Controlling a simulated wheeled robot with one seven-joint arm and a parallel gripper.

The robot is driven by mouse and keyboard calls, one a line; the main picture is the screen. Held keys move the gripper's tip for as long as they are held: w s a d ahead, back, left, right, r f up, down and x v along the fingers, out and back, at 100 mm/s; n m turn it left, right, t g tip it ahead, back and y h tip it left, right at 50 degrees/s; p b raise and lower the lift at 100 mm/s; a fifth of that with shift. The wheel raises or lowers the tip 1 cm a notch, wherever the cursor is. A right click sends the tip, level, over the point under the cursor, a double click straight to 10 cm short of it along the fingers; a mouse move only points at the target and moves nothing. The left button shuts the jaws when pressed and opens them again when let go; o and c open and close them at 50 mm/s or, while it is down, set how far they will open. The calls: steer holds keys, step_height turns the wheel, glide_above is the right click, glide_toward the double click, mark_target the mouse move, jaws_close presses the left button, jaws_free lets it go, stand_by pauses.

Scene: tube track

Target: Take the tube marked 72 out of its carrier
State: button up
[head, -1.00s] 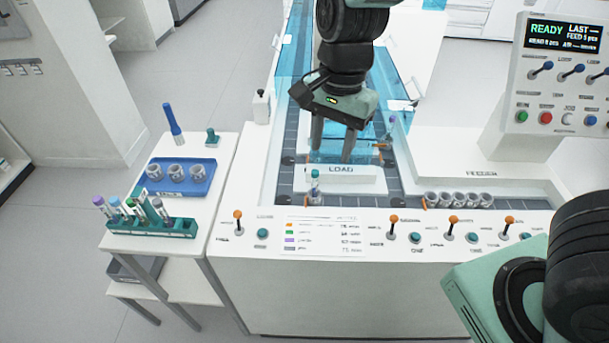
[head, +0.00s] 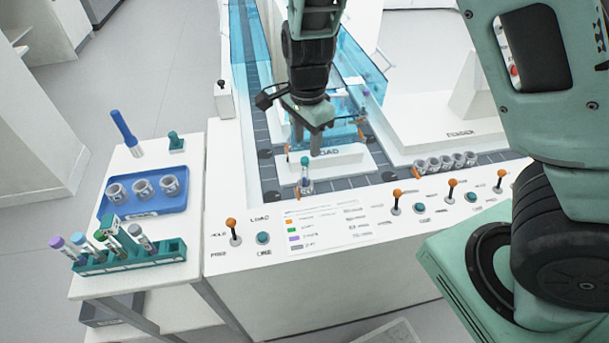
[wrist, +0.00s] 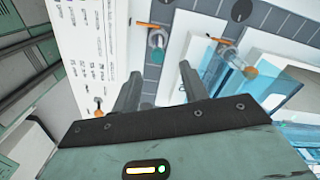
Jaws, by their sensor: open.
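A tube with a teal cap (head: 304,162) stands upright in a carrier (head: 305,188) on the track, in front of the LOAD block. Its number is not readable, so I cannot tell whether it is 72. The tube and carrier also show in the wrist view (wrist: 157,42), just beyond my fingertips. My gripper (head: 308,142) is open and empty, above and behind the tube near the LOAD block. In the wrist view its two fingers (wrist: 160,72) are apart, with nothing between them.
A teal rack (head: 130,257) with several capped tubes and a blue tray (head: 172,200) with three empty carriers stand on the left side table. Several carriers (head: 445,162) queue by the feeder. Lever switches (head: 397,198) line the front panel. Blue clear guards (head: 362,65) flank the track.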

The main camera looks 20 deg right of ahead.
mark_target(305, 159)
steer(key=f, duration=0.8)
steer(key=shift+s+a+f+b, duration=0.15)
steer(key=shift+a+f+b, duration=0.1)
steer(key=shift+a+b, duration=0.1)
steer(key=c, duration=0.8)
